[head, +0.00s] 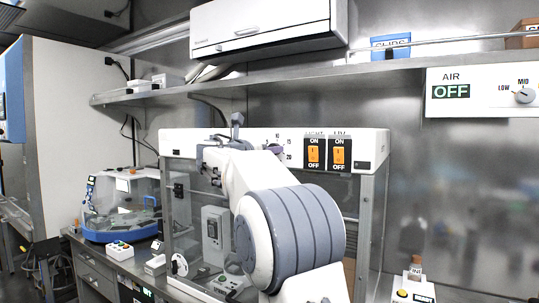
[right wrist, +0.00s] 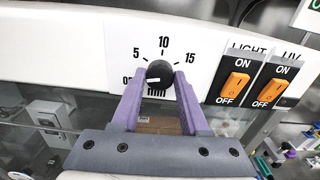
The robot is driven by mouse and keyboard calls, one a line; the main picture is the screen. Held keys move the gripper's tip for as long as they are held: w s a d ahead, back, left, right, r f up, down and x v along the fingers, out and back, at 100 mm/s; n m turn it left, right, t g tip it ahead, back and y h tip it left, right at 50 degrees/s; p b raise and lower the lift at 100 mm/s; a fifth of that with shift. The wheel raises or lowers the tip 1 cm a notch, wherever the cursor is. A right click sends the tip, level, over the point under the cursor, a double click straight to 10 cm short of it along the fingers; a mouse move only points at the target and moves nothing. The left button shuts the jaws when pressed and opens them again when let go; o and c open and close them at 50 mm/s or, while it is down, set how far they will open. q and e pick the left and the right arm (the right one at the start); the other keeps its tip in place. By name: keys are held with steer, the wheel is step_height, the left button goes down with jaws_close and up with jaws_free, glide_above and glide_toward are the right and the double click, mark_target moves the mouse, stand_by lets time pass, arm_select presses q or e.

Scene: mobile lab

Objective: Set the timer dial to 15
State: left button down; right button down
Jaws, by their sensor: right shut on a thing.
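The timer dial is a dark round knob (right wrist: 159,71) on the white front panel, with printed marks OFF, 5, 10 and 15 around it. A white pointer line on the knob points left, about toward OFF. The mark beyond 15 is hidden behind the right finger in the right wrist view. My right gripper (right wrist: 160,80) is shut on the knob, one purple finger on each side. In the head view my right arm hides the knob, and the 15 and 20 marks show beside it. My left gripper is not in view.
Two orange rocker switches, LIGHT (right wrist: 235,86) and UV (right wrist: 271,88), sit right of the dial. Below the panel is a glass-fronted cabinet. A shelf (head: 290,78) runs above. An AIR panel (head: 480,92) reads OFF at the right. A blue-based machine (head: 107,234) stands at the left.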

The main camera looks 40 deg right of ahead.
steer(key=shift+f+m+b, duration=0.15)
steer(key=shift+m+b, duration=2.55)
steer(key=shift+m, duration=5.35)
steer(key=shift+f+m+b, duration=0.1)
steer(key=shift+m+b, duration=2.6)
steer(key=shift+m, duration=5.35)
steer(key=shift+c, duration=2.1)
jaws_free()
